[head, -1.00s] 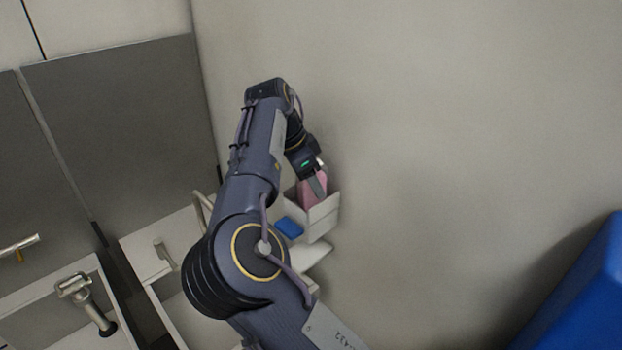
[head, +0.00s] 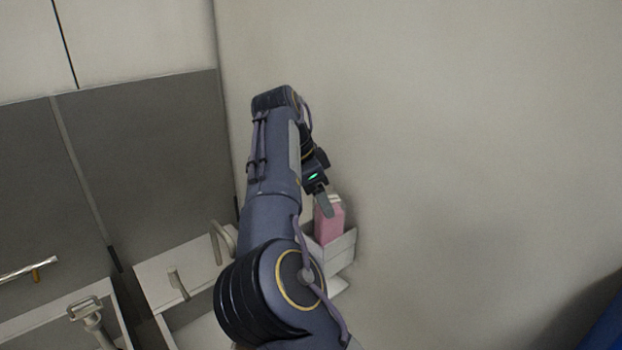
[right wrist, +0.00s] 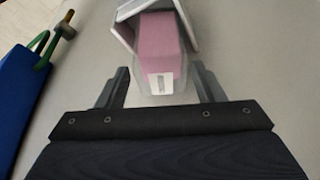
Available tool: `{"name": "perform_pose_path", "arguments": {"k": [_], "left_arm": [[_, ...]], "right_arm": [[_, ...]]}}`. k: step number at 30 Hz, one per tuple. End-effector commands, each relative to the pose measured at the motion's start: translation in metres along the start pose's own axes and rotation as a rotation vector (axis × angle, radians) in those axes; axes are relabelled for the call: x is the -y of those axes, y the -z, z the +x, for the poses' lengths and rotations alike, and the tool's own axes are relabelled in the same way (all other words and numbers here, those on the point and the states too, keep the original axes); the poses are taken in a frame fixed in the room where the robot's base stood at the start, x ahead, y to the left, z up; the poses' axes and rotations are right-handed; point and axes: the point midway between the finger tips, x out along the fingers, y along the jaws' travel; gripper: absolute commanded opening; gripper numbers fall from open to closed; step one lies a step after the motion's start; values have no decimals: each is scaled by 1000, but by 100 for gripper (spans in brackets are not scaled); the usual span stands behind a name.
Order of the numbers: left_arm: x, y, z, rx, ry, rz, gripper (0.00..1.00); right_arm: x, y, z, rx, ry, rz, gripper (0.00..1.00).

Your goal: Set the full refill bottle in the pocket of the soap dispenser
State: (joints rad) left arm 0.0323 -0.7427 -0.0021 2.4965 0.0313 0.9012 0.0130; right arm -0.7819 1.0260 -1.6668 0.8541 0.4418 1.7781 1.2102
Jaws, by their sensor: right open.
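The pink refill bottle (head: 329,222) stands in the open top of the white soap dispenser (head: 342,250) on the wall. In the right wrist view the bottle (right wrist: 160,50) has its pale, clear end toward me, and the dispenser's walls (right wrist: 127,12) surround its far part. My right gripper (head: 325,200) is just above and beside the bottle. Its two fingers (right wrist: 162,88) are spread, with a gap on each side of the bottle's near end. How deep the bottle sits is hidden. My left gripper is not in view.
White sinks with taps (head: 88,312) and pale handles (head: 178,284) are at the lower left, below grey panels (head: 150,150). A blue object (head: 608,325) is at the lower right; it shows with a green hose in the right wrist view. The wall on the right is bare.

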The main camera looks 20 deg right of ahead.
Motion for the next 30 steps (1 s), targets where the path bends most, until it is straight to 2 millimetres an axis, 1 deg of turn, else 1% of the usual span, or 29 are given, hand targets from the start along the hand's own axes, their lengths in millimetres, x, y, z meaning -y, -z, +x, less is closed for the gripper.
{"name": "perform_pose_path", "arguments": {"k": [1,5,10,16,30], "left_arm": [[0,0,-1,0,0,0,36],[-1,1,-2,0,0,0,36],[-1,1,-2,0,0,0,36],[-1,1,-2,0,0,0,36],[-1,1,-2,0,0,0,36]], "right_arm": [[1,2,-13,0,5,0,62],[0,2,-39,-1,5,2,62],[1,1,-56,0,1,1,62],[0,1,-64,0,0,2,62],[0,0,-64,0,0,1,62]]}}
